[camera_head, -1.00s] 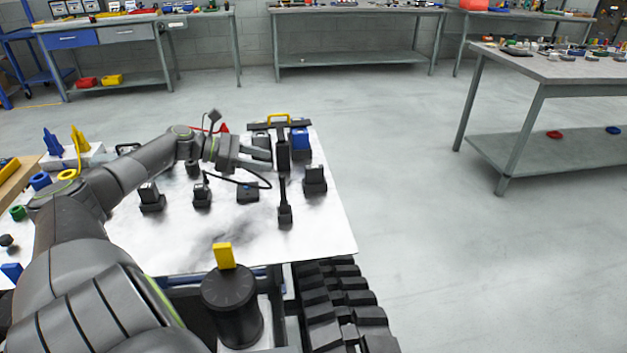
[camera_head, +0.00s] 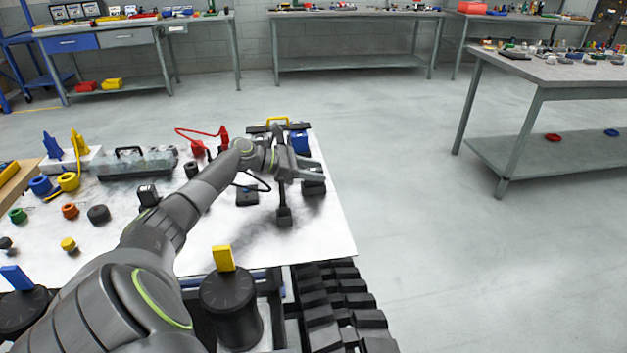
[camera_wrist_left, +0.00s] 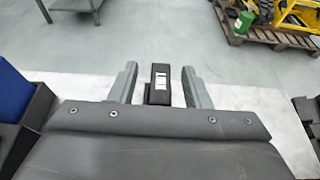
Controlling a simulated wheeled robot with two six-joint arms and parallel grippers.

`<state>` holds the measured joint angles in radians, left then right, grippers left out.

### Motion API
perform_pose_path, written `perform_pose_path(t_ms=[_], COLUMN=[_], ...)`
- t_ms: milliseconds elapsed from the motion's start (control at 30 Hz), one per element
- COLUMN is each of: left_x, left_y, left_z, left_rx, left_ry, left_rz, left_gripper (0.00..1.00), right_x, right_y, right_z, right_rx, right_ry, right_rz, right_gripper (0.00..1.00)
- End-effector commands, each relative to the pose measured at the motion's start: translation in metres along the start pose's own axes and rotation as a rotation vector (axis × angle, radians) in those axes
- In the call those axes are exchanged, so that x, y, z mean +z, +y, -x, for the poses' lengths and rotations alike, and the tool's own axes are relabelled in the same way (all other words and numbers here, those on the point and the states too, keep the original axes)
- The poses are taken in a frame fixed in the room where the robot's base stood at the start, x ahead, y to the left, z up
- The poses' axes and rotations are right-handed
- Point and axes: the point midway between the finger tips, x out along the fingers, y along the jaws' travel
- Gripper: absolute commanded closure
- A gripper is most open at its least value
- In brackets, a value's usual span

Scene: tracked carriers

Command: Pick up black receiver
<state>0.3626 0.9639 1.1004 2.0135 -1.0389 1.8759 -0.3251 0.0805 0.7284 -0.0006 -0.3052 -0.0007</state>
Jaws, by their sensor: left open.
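A black block-shaped device, which looks like the black receiver (camera_head: 313,188), stands in a dark holder near the right edge of the white tabletop. In the left wrist view the black receiver (camera_wrist_left: 160,84) has a white label on top and lies between the two fingertips, with a visible gap on each side. My left gripper (camera_head: 314,170) is open and over it, hiding its upper part in the head view; the left wrist view shows the open fingers (camera_wrist_left: 160,88) too. I cannot tell how far down the fingers reach. My right gripper is not in view.
A blue block (camera_head: 299,141) in a black holder stands just behind the gripper. A black handheld piece (camera_head: 284,215) stands in front of it, and a small black box (camera_head: 247,196) with a cable lies to the left. The floor on the right is clear.

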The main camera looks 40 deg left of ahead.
Motion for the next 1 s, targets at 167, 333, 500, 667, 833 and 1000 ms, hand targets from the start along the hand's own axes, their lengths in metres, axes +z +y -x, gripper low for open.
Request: perform_pose_path(t_ms=[167, 333, 500, 667, 833, 1000], left_x=[0.0, -0.001, -0.001, -0.001, 0.0, 0.001], left_y=[0.0, 0.0, 0.0, 0.0, 0.0, 0.0], left_z=[-0.019, -0.02, -0.02, -0.019, -0.019, -0.019], left_rx=[0.0, 0.001, 0.001, 0.001, 0.001, 0.001], left_ry=[-0.001, 0.001, 0.001, 0.0, 0.0, 0.0], left_rz=[0.001, 0.0, 0.0, 0.0, 0.0, 0.0], left_gripper=[0.56, 0.56, 0.69, 0.9, 1.0, 1.0], right_x=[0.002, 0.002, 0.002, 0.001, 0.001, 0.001], right_y=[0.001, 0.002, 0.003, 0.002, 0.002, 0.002], right_z=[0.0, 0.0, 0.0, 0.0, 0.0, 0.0], right_rx=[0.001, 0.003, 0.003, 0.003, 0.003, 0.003], right_ry=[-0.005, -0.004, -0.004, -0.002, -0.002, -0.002], right_rz=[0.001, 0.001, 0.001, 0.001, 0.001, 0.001], right_gripper=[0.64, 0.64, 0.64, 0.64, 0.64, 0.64])
